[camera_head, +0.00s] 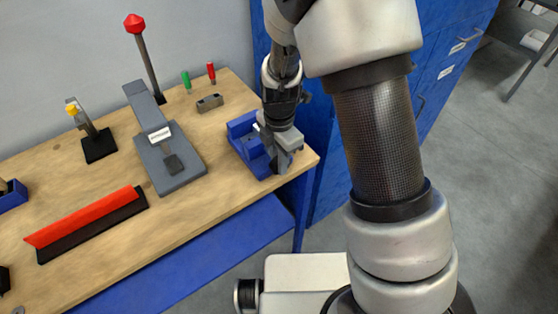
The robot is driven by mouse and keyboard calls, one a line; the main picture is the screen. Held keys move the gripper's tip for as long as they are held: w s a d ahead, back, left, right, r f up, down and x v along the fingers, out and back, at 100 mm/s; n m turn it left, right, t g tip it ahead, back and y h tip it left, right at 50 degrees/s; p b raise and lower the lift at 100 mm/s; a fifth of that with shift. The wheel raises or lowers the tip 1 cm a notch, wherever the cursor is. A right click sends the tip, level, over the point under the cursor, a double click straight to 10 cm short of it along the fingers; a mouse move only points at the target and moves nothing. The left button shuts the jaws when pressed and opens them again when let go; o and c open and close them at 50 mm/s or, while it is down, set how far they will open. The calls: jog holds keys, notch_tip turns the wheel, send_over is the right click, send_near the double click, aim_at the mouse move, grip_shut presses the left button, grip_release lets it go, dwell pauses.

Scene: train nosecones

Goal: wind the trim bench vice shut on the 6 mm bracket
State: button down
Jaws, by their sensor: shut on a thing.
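The blue bench vice (246,148) sits near the right end of the wooden bench top. My gripper (283,158) is at the vice's right, front side, pointing down past its end. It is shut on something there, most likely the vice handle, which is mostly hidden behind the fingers. The vice jaws are partly covered by my wrist, so I cannot make out the 6 mm bracket or the jaw gap.
The wooden bench (210,195) has a grey press-like tool (168,160), a red bar (84,217), a small grey block (210,103) and a red-topped lever (145,58). Blue cabinets (440,60) stand behind to the right. Open floor lies right of the bench.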

jog(key=shift+f+b, duration=0.1)
jog(key=shift+b, duration=0.2)
jog(key=shift+w+d+f+g+y+b, duration=0.1)
jog(key=shift+w+d+g+y+b, duration=0.1)
jog(key=shift+g+y+b, duration=0.55)
jog(key=shift+d+g+y+b, duration=0.1)
jog(key=shift+g+y+b, duration=0.15)
jog(key=shift+y+b, duration=0.7)
jog(key=g+y+b, duration=0.1)
jog(key=y, duration=0.1)
jog(key=g+y+b, duration=0.2)
jog(key=shift+w+d, duration=0.2)
jog(key=g+y+b, duration=0.1)
jog(key=y+b, duration=0.1)
jog(key=g+y+b, duration=0.2)
jog(key=y+b, duration=0.1)
jog(key=shift+w+d+f+g+b, duration=0.1)
jog(key=shift+d+f+g+b, duration=0.05)
jog(key=shift+f+g+b, duration=0.2)
jog(key=g+y+b, duration=0.1)
jog(key=y+b, duration=0.1)
jog(key=shift+y+b, duration=0.3)
jog(key=shift+b, duration=0.05)
jog(key=shift+g+b, duration=0.3)
jog(key=shift+g, duration=0.05)
jog(key=shift+y, duration=0.4)
